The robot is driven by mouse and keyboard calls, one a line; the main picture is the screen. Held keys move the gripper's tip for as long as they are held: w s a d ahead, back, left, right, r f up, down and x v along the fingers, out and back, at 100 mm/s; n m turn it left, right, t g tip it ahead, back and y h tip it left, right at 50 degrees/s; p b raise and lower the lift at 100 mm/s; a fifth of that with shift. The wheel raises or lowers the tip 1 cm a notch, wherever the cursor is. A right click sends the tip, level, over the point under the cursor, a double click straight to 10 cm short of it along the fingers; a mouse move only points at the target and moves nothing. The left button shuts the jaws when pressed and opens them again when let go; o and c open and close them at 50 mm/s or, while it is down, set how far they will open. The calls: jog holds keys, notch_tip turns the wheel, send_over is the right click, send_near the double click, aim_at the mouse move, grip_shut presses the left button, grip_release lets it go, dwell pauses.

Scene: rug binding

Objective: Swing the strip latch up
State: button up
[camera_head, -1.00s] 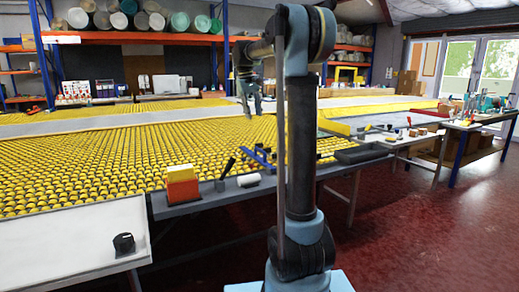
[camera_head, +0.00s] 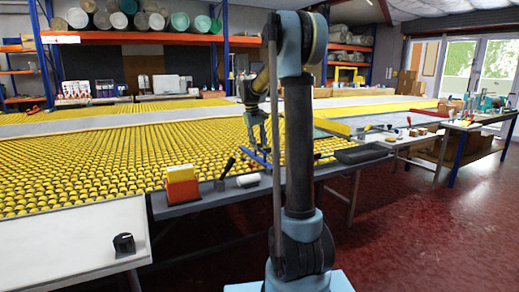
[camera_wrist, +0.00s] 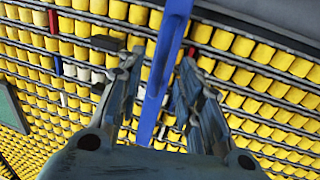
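In the wrist view a long blue bar (camera_wrist: 165,55) runs between the two fingers of my gripper (camera_wrist: 157,78). The fingers are apart, with gaps to the bar on both sides, and do not look closed on it. In the head view my gripper (camera_head: 261,145) points down over the right front part of the yellow roller bed, close above a low blue bar (camera_head: 256,157). A black lever (camera_head: 227,168) stands tilted at the bed's front edge, left of my gripper. I cannot tell for sure which piece is the strip latch.
The yellow roller bed (camera_head: 100,160) fills the left and middle. An orange and yellow block (camera_head: 182,188) and a white roll (camera_head: 248,181) sit on its front edge. A black tray (camera_head: 361,155) lies to the right. The red floor in front is clear.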

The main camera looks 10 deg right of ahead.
aim_at(256, 152)
jog(key=shift+w+d+f, duration=0.1)
jog(key=shift+d+f, duration=0.1)
jog(key=shift+f, duration=1.05)
grip_shut()
